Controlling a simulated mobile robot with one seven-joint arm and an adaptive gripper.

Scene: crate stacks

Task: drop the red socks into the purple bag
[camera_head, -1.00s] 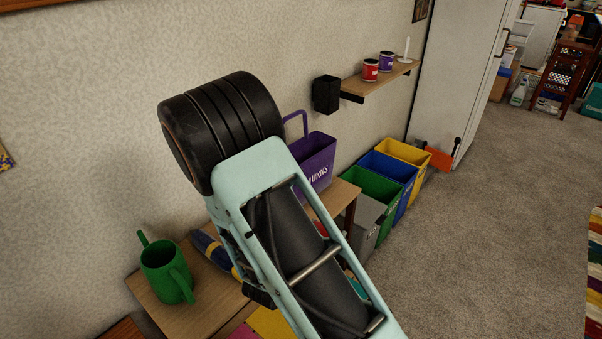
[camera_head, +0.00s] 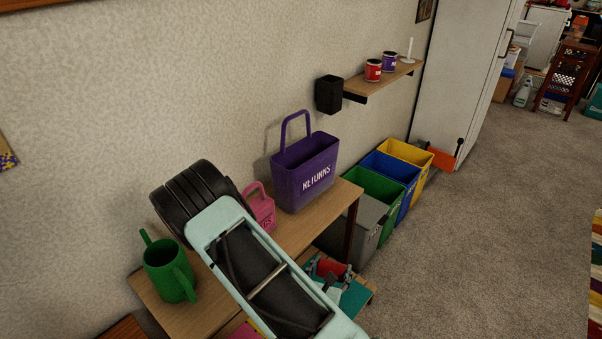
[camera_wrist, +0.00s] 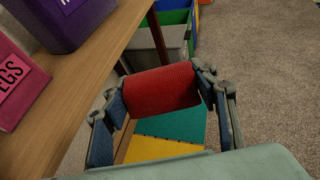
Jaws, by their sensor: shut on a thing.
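The red socks (camera_wrist: 161,90) are a rolled red bundle between the fingers of my gripper (camera_wrist: 162,98) in the wrist view. My gripper is shut on them. In the head view the red socks (camera_head: 331,266) show small, with my gripper (camera_head: 328,272) around them, over the low coloured boards. The purple bag (camera_head: 305,178) stands upright on the wooden table, with a raised handle and white lettering. Its lower part shows at the top left of the wrist view (camera_wrist: 78,27). The socks are apart from the bag, to its lower right in the head view. The bag's inside is mostly hidden.
A pink bag (camera_head: 262,208) stands left of the purple one on the table (camera_head: 290,240). A green two-handled pot (camera_head: 168,270) is at the near left. Grey, green, blue and yellow bins (camera_head: 417,157) line the wall. Carpet to the right is open.

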